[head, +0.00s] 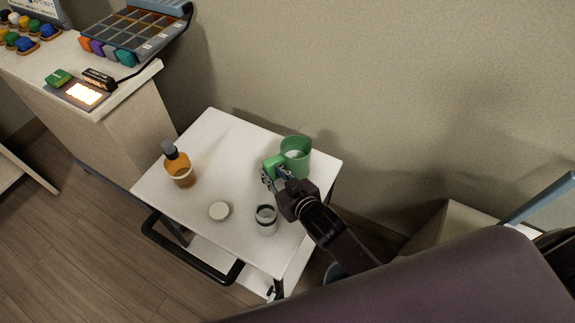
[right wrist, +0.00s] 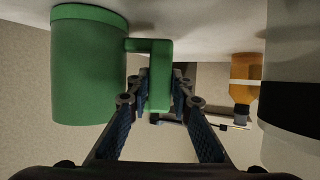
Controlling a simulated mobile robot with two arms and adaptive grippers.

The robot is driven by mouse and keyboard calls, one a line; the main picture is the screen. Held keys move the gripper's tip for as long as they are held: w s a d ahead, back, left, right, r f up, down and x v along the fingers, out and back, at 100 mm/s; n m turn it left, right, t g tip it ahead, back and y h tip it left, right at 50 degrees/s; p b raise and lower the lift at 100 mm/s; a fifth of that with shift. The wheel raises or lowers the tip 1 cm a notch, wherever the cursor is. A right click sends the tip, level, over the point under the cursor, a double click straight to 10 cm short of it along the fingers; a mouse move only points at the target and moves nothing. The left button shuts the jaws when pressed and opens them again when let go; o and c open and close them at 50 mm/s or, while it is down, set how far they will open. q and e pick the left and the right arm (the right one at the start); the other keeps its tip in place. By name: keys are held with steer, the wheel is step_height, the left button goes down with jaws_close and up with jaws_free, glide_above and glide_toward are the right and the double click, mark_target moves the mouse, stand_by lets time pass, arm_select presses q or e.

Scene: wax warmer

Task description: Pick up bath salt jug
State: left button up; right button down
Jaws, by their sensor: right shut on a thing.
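The bath salt jug is the green jug (head: 297,152) near the back right edge of the white cart top. It looks upright, with its handle toward the left. My right gripper (head: 270,176) is at the handle. In the right wrist view the jug (right wrist: 88,65) fills the upper left, and its handle (right wrist: 160,78) lies between the fingers of my right gripper (right wrist: 159,88), which is shut on it. I cannot tell whether the jug's base touches the cart. My left gripper is not in view.
A counter (head: 130,88) stands at the left. The wall is close behind the jug.

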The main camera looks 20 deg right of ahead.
steer(key=shift+r, duration=0.1)
step_height(320, 180, up, 20)
steer(key=p, duration=0.2)
stand_by(0.4)
steer(key=c, duration=2.5)
jaws_free()
jaws_close()
